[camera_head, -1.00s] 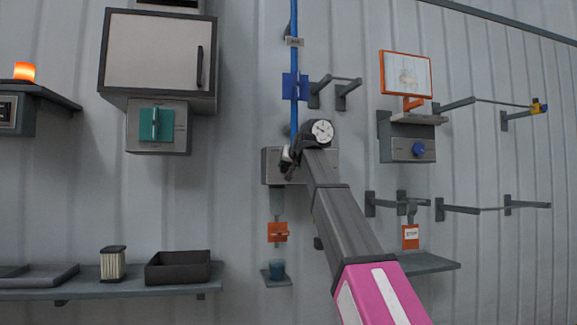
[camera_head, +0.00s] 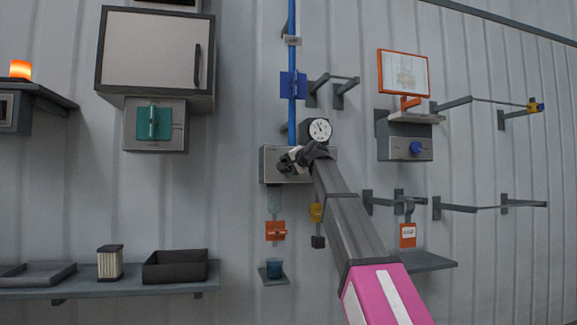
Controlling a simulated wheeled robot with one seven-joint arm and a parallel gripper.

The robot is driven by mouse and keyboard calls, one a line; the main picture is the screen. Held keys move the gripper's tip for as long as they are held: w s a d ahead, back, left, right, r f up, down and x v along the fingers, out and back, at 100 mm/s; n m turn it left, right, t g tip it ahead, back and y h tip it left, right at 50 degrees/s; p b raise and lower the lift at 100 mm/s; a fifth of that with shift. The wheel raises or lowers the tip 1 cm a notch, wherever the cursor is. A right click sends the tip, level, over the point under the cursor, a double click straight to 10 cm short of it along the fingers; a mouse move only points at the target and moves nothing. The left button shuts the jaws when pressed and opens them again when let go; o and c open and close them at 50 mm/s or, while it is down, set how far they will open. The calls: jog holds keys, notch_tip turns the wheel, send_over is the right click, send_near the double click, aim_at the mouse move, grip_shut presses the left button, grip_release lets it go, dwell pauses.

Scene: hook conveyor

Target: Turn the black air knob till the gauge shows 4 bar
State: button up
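The round gauge (camera_head: 320,130) has a white dial and a dark rim. It sits on top of the grey air unit (camera_head: 272,165) on the wall; its scale is too small to read. My gripper (camera_head: 288,160) is in front of the unit, just below and left of the gauge. The black air knob cannot be made out apart from the dark gripper parts; it is probably hidden behind them. Whether the fingers are open, shut or touching the knob cannot be told.
A blue pipe (camera_head: 292,70) with a blue lever plate (camera_head: 293,85) runs above the unit. An orange tag (camera_head: 275,231) and a blue cup (camera_head: 274,268) are below it. A yellow part (camera_head: 316,212) hangs beside my arm. Wall hooks and a grey box (camera_head: 405,149) are at right.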

jog(key=shift+m, duration=0.4)
jog(key=o, duration=0.9)
jog(key=shift+o, duration=0.2)
jog(key=shift+s+d, duration=0.1)
jog(key=v, duration=1)
jog(key=shift+s+d, duration=0.2)
jog(key=shift+d, duration=0.05)
jog(key=shift+f, duration=0.15)
